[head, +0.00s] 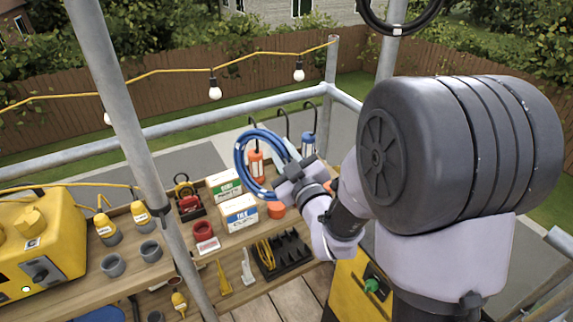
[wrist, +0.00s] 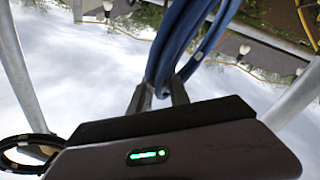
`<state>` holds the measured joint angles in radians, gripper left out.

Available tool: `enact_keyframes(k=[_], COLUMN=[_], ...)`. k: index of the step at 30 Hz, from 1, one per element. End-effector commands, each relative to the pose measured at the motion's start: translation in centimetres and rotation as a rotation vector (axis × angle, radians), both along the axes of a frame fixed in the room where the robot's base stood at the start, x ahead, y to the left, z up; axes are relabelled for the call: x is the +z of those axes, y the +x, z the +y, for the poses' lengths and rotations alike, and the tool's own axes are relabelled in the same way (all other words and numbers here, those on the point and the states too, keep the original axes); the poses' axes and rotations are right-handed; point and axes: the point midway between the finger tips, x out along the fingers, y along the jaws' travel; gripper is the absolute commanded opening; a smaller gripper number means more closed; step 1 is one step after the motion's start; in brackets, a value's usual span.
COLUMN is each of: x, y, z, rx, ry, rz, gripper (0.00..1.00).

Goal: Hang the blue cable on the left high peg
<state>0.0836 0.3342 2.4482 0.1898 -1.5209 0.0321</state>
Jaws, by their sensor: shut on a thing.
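The blue cable (head: 241,158) is a coiled loop held in the air above the workbench. My gripper (head: 290,172) is shut on the right side of the coil in the head view. In the wrist view, the blue cable (wrist: 180,40) passes between the two dark fingers of my gripper (wrist: 160,93), and its strands run up out of the picture. I cannot make out the left high peg in either view. A black coil (head: 372,22) hangs by a scaffold post at the top of the head view; its support is out of frame.
A scaffold post (head: 125,130) stands left of the cable and a rail (head: 225,117) runs behind it. A light string (head: 170,70) crosses above. The workbench (head: 215,262) below holds boxes, cups, lamps and a yellow machine (head: 40,235). Open air lies above the cable.

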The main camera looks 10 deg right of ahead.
Motion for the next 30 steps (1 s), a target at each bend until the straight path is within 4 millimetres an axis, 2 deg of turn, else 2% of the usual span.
enact_keyframes(k=[1,4,8,9,15,18,21,24,27,30], x=[3.3,8.5,17.0,19.6,31.5,36.0,39.1,40.7,41.0,40.9], y=[-0.2,-1.0,-2.8,-3.5,-8.4,-11.2,-13.5,-15.1,-15.9,-15.7], z=[0.1,0.7,1.9,2.3,4.6,5.8,6.6,7.1,7.3,7.5], rx=[0.024,0.098,0.231,0.278,0.527,0.644,0.734,0.792,0.818,0.825], ry=[-0.006,-0.019,-0.032,-0.034,-0.035,-0.028,-0.016,-0.009,-0.003,-0.002], rz=[-0.017,-0.045,-0.095,-0.111,-0.2,-0.242,-0.277,-0.302,-0.312,-0.316], gripper=[0.0,0.0,0.0,0.0,0.0,0.0,0.0,0.0,0.0,0.0])
